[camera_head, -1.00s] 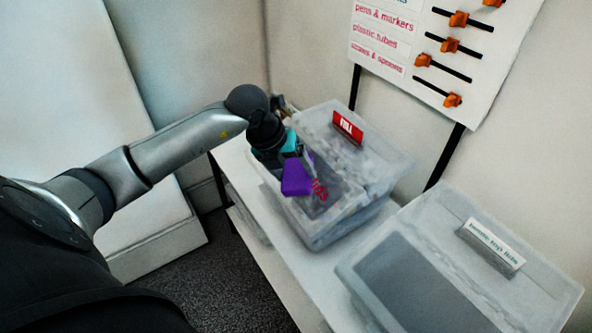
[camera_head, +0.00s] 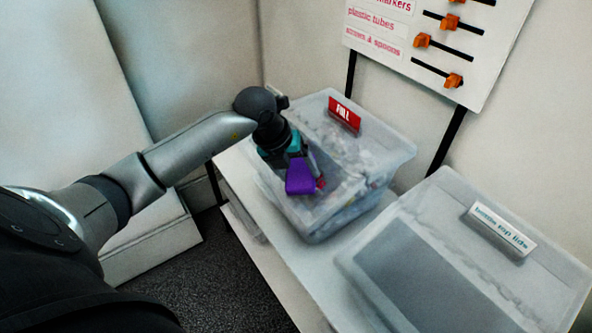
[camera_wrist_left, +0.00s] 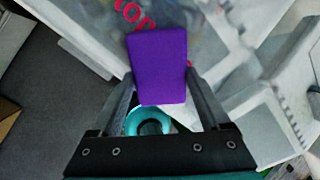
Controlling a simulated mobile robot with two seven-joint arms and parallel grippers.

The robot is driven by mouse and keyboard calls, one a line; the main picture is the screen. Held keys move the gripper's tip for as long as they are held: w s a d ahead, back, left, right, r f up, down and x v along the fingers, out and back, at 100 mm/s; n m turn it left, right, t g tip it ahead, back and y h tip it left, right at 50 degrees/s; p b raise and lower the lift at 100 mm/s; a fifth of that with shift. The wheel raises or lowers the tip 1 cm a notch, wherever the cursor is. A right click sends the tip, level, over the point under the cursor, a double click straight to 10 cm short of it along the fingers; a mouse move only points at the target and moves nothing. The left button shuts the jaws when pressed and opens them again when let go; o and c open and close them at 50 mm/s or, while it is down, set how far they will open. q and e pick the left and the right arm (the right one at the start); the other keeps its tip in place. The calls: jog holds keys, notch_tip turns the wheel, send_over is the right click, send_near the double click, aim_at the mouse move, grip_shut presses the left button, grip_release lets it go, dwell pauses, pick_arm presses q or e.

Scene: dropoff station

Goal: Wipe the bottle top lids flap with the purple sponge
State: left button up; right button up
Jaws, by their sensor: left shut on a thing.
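The purple sponge (camera_head: 300,177) is a small block held in my left gripper (camera_head: 297,165). It also shows in the left wrist view (camera_wrist_left: 158,66), where the gripper (camera_wrist_left: 162,88) is shut on it with a finger on each side. The sponge is above the front part of a clear bin with a red "FULL" tag; I cannot tell whether it touches the bin's flap. The bottle top lids bin (camera_head: 440,192) stands to the right, with a white label reading "bottle top lids" and a grey flap (camera_head: 418,283) at its front. My right gripper is out of view.
The clear bin with the red tag (camera_head: 398,162) holds a jumble of items. Both bins stand on a white shelf (camera_head: 272,262). A sign board (camera_head: 480,90) with orange sliders hangs behind. The dark floor (camera_head: 215,275) at the left is open.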

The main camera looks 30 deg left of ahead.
pick_arm(q)
jog(key=shift+b+x, duration=0.95)
jog(key=shift+x, duration=0.2)
dwell(0.4)
